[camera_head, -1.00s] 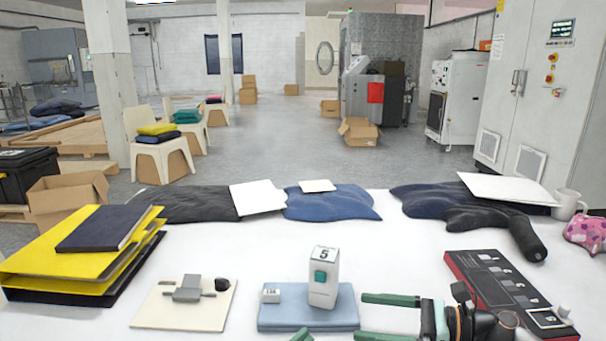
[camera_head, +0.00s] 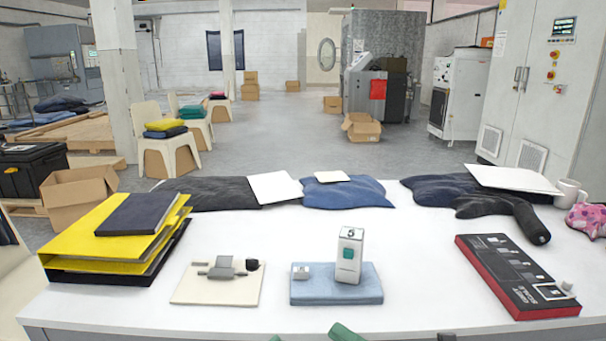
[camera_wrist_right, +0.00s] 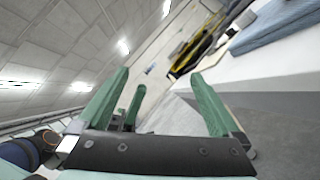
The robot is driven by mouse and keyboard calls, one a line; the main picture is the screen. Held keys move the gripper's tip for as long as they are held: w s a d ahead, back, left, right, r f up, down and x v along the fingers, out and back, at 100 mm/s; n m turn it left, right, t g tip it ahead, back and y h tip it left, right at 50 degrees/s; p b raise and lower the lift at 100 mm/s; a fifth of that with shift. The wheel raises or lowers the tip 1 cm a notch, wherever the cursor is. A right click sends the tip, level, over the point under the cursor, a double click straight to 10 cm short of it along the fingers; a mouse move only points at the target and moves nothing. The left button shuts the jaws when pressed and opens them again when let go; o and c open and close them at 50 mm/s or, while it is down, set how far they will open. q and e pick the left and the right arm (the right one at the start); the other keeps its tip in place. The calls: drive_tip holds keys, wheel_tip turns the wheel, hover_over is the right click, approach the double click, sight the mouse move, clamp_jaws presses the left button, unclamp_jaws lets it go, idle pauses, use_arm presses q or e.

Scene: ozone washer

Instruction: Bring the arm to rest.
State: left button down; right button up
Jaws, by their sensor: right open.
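My right gripper shows in the right wrist view (camera_wrist_right: 160,76) with its two green fingers wide apart and nothing between them. In the head view only green fingertip parts (camera_head: 345,332) show at the bottom edge, in front of the table. Another green-fingered part (camera_wrist_right: 130,110), seemingly my left gripper, shows beyond the right fingers in the wrist view; its opening is unclear. The white box marked 5 (camera_head: 349,257) stands upright on the blue folded cloth (camera_head: 335,291), apart from my grippers. Most of both arms is out of the head view.
The white table (camera_head: 420,300) carries a beige board (camera_head: 190,290) with a grey device, yellow folders (camera_head: 85,240), a red-and-black box (camera_head: 515,275), dark garments (camera_head: 210,192) and a mug (camera_head: 570,190). The table's front edge (camera_head: 200,333) is close to my fingers.

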use_arm(q)
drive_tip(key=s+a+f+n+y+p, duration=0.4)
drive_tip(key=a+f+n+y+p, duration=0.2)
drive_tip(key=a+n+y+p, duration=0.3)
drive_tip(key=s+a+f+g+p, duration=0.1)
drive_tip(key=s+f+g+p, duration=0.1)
drive_tip(key=p, duration=0.5)
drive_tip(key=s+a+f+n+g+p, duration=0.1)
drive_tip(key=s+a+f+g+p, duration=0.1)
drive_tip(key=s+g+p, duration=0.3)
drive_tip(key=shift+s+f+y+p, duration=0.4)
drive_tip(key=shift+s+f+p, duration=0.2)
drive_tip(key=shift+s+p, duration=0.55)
use_arm(e)
drive_tip(key=s+d+f+m+h, duration=0.3)
drive_tip(key=s+m+h, duration=0.2)
drive_tip(key=m, duration=0.6)
drive_tip(key=s+d+f+m+h, duration=0.3)
drive_tip(key=s+m+h, duration=0.3)
drive_tip(key=m, duration=0.6)
drive_tip(key=s+d+f+m+g+h, duration=0.1)
drive_tip(key=s+d+f+m+h, duration=0.3)
drive_tip(key=m, duration=0.7)
drive_tip(key=shift+s+m+h, duration=0.3)
drive_tip(key=shift+s+h, duration=0.5)
drive_tip(key=shift+s, duration=0.25)
